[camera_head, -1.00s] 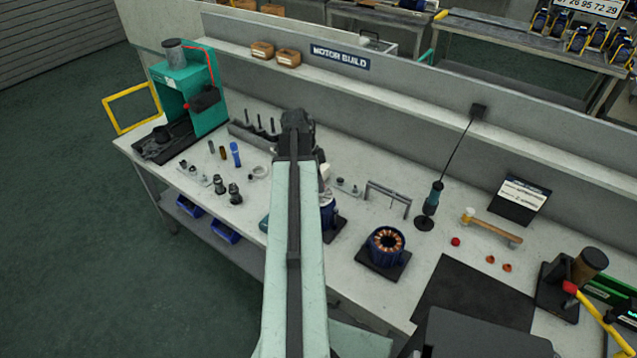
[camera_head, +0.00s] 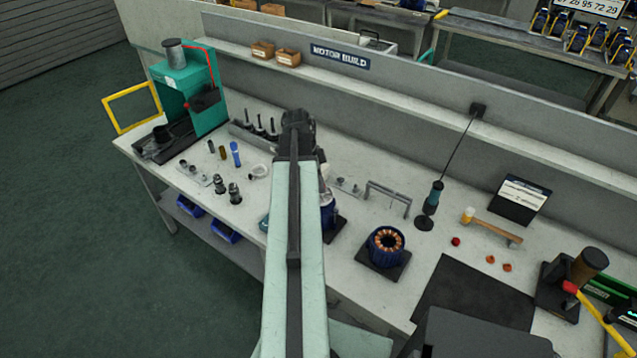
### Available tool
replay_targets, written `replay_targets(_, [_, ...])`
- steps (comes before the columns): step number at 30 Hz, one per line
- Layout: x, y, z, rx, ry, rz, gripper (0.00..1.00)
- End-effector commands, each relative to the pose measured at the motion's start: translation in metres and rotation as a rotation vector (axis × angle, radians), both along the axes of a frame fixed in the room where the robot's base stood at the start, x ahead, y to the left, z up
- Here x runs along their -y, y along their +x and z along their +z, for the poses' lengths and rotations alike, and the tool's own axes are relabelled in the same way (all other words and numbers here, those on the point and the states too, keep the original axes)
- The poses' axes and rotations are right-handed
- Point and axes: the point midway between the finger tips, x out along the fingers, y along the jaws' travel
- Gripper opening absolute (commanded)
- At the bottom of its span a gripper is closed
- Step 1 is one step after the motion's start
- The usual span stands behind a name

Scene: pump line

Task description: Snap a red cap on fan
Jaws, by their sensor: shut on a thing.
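A small red round piece (camera_head: 456,241), which may be the red cap, lies on the bench right of centre. Two small orange-red pieces (camera_head: 498,263) lie to its right. A blue motor body (camera_head: 329,213) on a dark base stands just right of my arm, partly hidden by it. A small white part (camera_head: 324,172) shows above it at the arm's edge; I cannot tell whether it is the fan. My arm reaches forward over the bench and ends in a dark joint. My gripper and anything in it are hidden behind the arm.
A blue stator with copper windings (camera_head: 387,246) stands on a dark plate. A grey bracket (camera_head: 388,196), a hammer (camera_head: 492,226) and a hanging screwdriver (camera_head: 433,197) are nearby. A green press (camera_head: 185,90) stands at left. A dark mat (camera_head: 473,293) is clear.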

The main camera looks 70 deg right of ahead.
Motion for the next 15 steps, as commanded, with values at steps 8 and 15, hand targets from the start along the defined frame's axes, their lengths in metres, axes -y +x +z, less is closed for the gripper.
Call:
replay_targets(8, [0.0001,-0.0003,-0.0025,0.0,0.0,-0.001,0.03])
replay_targets(15, [0.0002,-0.0005,-0.0042,0.0,0.0,-0.001,0.03])
